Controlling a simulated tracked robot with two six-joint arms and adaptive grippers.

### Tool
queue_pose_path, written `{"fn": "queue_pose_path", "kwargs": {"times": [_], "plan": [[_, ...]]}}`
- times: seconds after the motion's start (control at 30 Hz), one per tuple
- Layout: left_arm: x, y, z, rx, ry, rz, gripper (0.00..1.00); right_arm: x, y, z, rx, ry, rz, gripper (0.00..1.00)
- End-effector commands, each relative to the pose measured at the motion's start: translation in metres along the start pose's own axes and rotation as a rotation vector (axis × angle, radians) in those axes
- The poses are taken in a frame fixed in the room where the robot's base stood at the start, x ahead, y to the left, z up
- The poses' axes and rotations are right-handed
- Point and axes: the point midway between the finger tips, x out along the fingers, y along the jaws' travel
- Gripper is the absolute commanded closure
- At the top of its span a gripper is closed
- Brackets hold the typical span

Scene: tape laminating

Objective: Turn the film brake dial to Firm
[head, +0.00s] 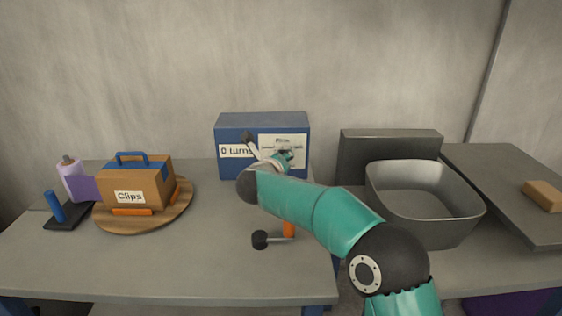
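A blue box (262,119) stands at the back of the table. It bears a "0 turns" label (232,151) and a pale card (297,140) whose top line seems to read "Firm"; the smaller print is unreadable. My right arm comes in from the lower right and bends toward the box front. Its wrist end (284,160) is in front of the card's lower part. My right gripper's fingers cannot be made out there, and no brake dial shows clearly. A dark-tipped lever (248,138) rises beside the wrist. My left gripper is out of view.
A black-knobbed crank (260,240) joins an orange part under my forearm. A grey bin (420,227) stands right. The front left table is clear.

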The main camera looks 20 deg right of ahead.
Motion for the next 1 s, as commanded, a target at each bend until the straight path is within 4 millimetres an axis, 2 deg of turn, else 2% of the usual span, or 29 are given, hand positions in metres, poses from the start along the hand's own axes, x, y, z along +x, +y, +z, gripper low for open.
{"fn": "queue_pose_path", "kwargs": {"times": [0.37, 0.63, 1.0], "plan": [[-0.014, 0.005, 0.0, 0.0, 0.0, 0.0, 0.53, -0.001, 0.004, 0.001, -0.162, 0.0, -0.058, 0.93], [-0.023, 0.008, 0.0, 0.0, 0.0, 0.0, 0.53, -0.001, 0.006, 0.0, -0.377, -0.001, -0.147, 0.93], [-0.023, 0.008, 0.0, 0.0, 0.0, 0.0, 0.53, 0.001, 0.01, -0.003, -0.656, -0.002, -0.26, 0.93]]}}
